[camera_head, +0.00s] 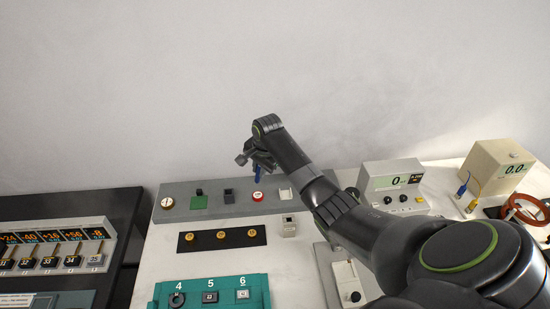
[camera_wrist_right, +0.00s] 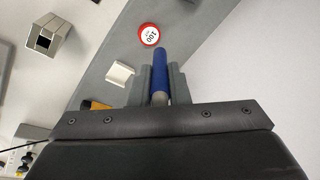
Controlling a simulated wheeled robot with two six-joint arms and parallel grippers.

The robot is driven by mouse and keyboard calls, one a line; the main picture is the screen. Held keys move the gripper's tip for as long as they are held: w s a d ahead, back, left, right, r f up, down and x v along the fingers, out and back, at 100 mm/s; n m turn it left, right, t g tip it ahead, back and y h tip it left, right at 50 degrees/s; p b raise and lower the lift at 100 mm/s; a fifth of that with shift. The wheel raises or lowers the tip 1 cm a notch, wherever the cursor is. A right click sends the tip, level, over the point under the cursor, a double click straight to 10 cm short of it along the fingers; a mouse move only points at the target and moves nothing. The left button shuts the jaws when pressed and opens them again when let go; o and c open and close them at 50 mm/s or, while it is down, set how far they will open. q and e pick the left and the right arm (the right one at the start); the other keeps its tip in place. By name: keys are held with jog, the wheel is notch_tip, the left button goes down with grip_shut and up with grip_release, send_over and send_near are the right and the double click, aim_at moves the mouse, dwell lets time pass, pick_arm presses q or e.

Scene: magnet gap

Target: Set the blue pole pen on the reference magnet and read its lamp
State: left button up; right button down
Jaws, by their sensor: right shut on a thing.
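My right gripper (camera_head: 258,166) is shut on the blue pole pen (camera_head: 258,174), above the grey strip at the back of the table. In the right wrist view the blue pen (camera_wrist_right: 159,72) sits between the two grey fingers (camera_wrist_right: 160,86), pointing away from the palm. A white disc with a red rim, marked 100 (camera_wrist_right: 149,34), lies just past the pen's far end. The disc also shows in the head view (camera_head: 258,196), a little below the pen; they look apart there. No lit lamp on the pen can be made out. My left gripper is not in view.
The grey strip (camera_head: 230,206) also holds a white clip-like block (camera_head: 285,194), a dark block (camera_head: 228,196) and a green pad (camera_head: 199,203). In front are a black bar with brass knobs (camera_head: 221,237) and a teal panel (camera_head: 215,290). A meter (camera_head: 392,181) stands right.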

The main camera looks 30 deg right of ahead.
jog(key=shift+s+d+n, duration=0.1)
jog(key=shift+s+n, duration=0.05)
jog(key=shift+n, duration=0.25)
jog(key=shift+r+p, duration=0.1)
jog(key=shift+p, duration=0.4)
jog(key=shift+f+b, duration=1.2)
jog(key=shift+f, duration=1.65)
jog(key=shift+p, duration=0.4)
notch_tip(320, 180, up, 6)
jog(key=p, duration=0.6)
jog(key=shift+p, duration=0.3)
